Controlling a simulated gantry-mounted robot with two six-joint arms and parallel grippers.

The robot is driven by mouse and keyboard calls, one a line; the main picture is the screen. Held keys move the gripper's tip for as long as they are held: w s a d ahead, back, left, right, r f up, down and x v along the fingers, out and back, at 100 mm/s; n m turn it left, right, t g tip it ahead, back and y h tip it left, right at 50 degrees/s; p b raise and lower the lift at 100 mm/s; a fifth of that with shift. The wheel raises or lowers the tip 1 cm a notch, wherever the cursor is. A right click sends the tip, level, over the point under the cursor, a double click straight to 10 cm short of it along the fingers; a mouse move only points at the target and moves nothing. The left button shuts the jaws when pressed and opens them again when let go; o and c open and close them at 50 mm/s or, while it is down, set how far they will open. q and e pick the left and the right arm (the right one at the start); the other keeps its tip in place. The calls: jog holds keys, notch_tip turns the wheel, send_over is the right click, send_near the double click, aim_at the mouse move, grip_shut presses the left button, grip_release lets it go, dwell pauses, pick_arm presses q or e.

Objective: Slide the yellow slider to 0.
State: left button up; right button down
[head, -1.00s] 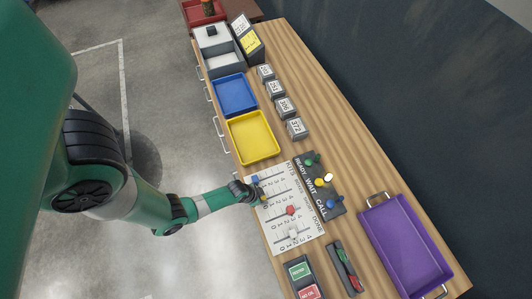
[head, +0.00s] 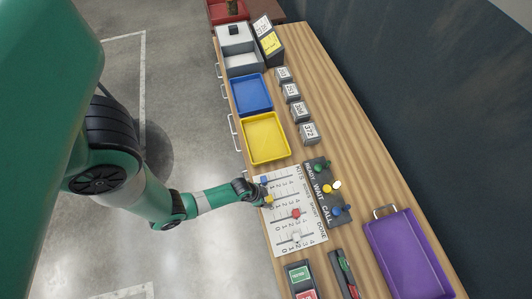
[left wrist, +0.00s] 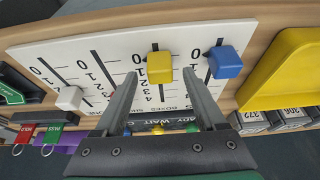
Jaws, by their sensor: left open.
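The yellow slider (head: 269,199) is a small block on a white panel (head: 300,247) with numbered slots. In the left wrist view, the yellow slider (left wrist: 159,67) stands near the low-number end of its slot, by the panel's edge. My left gripper (head: 260,197) is at that edge, close to the slider. In the left wrist view, the open fingers (left wrist: 160,82) point toward the yellow slider, one on each side in the picture; I cannot tell whether they touch it. My right gripper is not in view.
A blue slider (left wrist: 225,62) stands close beside the right finger in the left wrist view. A red slider (head: 296,214) and a white slider (head: 296,237) are on the same panel. A button panel (head: 325,195), yellow tray (head: 246,146) and purple tray (head: 372,250) are nearby.

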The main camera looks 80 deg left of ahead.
pick_arm(q)
jog(key=p+v, duration=0.2)
jog(key=v, duration=0.6)
jog(key=shift+r, duration=0.4)
jog(key=shift+d, duration=0.15)
